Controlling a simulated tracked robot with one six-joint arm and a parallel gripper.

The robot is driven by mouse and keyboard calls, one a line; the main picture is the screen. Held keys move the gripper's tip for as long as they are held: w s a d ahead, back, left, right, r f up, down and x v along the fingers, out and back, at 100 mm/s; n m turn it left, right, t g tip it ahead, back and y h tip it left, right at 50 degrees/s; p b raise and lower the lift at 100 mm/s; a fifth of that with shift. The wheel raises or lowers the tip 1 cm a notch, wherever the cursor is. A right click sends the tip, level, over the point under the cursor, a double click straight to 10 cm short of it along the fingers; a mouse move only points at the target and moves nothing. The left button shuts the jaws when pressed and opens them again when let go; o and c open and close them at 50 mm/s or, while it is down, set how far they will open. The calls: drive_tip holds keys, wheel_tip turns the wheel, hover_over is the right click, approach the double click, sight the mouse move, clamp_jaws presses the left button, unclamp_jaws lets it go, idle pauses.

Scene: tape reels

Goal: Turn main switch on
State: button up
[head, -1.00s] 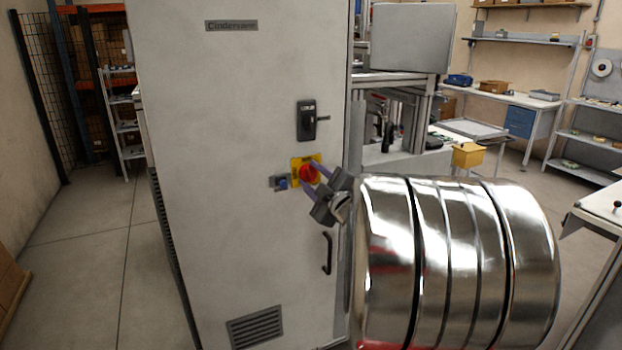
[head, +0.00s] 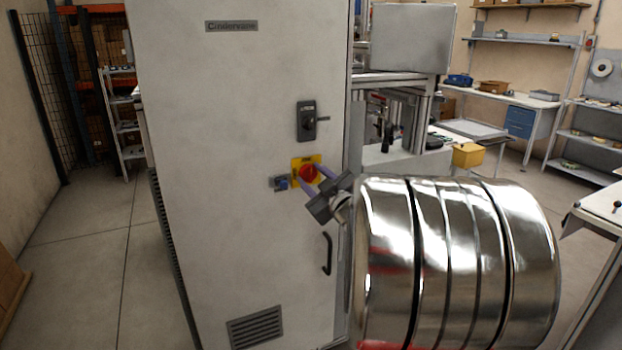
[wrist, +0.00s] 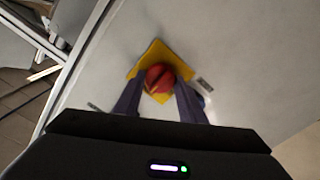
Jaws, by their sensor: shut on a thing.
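The main switch (head: 309,173) is a red rotary knob on a yellow plate (head: 317,159), set on the front of a tall light grey cabinet (head: 230,120). My gripper (head: 314,180) reaches it from the lower right, and its two purple fingers are shut on the knob. In the wrist view the red knob (wrist: 158,78) sits between the fingertips (wrist: 158,88), with the yellow plate (wrist: 155,52) behind it. A dark line runs slantwise across the knob. The fingers hide part of the knob and plate in the head view.
A yellow box (head: 467,155) and workbenches stand at the right.

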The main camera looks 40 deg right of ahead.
drive_tip(key=shift+f, duration=0.4)
drive_tip(key=o, duration=0.7)
drive_tip(key=shift+c, duration=0.2)
drive_tip(key=o, duration=0.4)
drive_tip(key=shift+r, duration=0.2)
drive_tip(key=v, duration=1.4)
drive_tip(key=shift+w, duration=0.1)
drive_tip(key=shift+w, duration=0.1)
